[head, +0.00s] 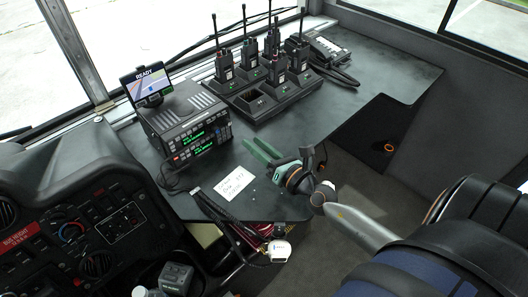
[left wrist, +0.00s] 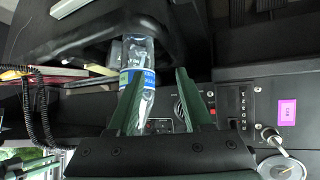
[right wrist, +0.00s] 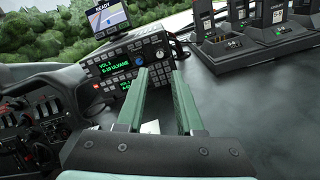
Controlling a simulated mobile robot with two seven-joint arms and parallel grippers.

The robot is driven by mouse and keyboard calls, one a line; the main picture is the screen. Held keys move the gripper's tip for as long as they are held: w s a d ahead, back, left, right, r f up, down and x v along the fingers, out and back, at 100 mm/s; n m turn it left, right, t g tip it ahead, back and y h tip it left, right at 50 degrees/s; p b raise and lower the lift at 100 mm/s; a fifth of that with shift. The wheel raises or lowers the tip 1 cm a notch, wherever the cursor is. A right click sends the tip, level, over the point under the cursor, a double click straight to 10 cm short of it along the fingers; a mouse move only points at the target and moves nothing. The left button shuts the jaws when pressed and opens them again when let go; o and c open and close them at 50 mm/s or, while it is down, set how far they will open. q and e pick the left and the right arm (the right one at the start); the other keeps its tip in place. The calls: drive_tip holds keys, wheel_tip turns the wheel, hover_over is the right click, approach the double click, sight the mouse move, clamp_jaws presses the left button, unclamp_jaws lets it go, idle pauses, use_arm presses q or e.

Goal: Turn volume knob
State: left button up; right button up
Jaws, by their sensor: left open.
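The radio (head: 192,132) is a dark stacked unit with two green-lit displays, standing on the black desk. In the right wrist view its front face (right wrist: 119,68) shows "VOL" text, small buttons, a blue knob (right wrist: 139,60) and other small controls. I cannot tell surely which knob is the volume knob. My right gripper (head: 258,155) is open and empty, over the desk to the right of the radio and apart from it. In the right wrist view its green fingers (right wrist: 160,78) point towards the radio's front. My left gripper (left wrist: 158,80) is open, low by the dashboard, outside the head view.
A charger (head: 275,93) with several handheld radios stands behind the right gripper. A screen reading READY (head: 147,84) sits on top of the radio. A white note (head: 236,183) lies on the desk. A bottle (left wrist: 139,60) stands beyond the left fingers.

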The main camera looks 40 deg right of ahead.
drive_tip(key=shift+s+d+b, duration=0.15)
drive_tip(key=shift+s+b, duration=0.15)
drive_tip(key=shift+s, duration=1.1)
